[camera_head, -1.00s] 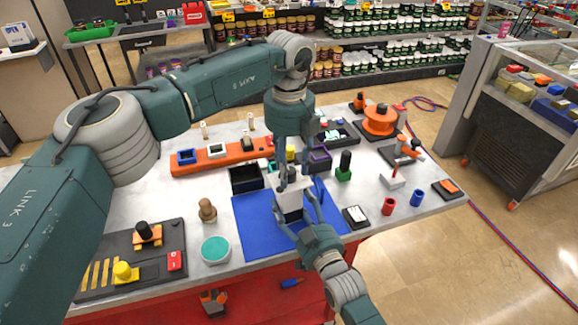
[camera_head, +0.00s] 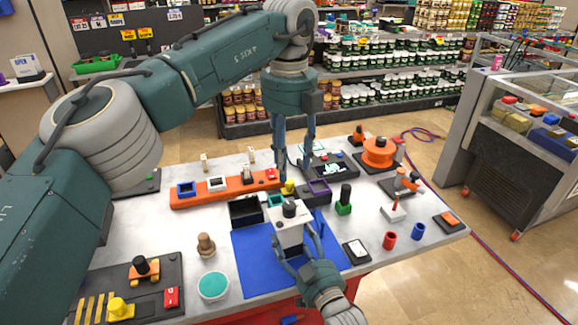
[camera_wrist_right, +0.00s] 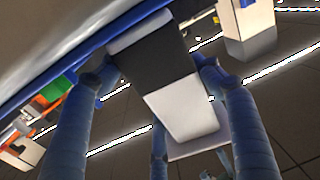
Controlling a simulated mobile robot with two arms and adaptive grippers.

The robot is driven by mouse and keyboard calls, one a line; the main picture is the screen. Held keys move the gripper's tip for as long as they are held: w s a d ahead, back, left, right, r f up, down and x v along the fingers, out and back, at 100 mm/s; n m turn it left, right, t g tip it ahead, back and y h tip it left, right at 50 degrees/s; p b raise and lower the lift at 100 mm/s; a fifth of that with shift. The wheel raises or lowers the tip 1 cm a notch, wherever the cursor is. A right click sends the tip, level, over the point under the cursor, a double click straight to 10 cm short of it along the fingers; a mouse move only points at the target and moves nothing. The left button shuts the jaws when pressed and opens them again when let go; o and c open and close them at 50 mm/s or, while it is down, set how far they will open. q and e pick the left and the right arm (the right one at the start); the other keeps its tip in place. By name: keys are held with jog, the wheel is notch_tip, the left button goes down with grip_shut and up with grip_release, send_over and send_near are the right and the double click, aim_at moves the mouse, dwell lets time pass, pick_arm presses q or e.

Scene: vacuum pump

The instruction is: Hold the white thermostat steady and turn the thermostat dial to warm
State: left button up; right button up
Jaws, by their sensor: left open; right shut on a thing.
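The white thermostat (camera_head: 289,235) stands over the blue mat (camera_head: 252,262) near the front of the table. Its dark round dial (camera_head: 290,209) is on top and uncovered; its setting is too small to read. My right gripper (camera_head: 294,246) comes from the front and is shut on the thermostat's body. In the right wrist view, the gripper's fingers (camera_wrist_right: 155,73) lie on both sides of a white and black block, the thermostat (camera_wrist_right: 182,105). My left gripper (camera_head: 296,165) points down, open and empty, above and behind the dial, apart from it.
A black open box (camera_head: 246,211) and an orange rack (camera_head: 222,192) lie behind the mat. A wooden knob (camera_head: 206,244) and a teal disc (camera_head: 212,286) stand to the left.

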jog(key=o, duration=1.4)
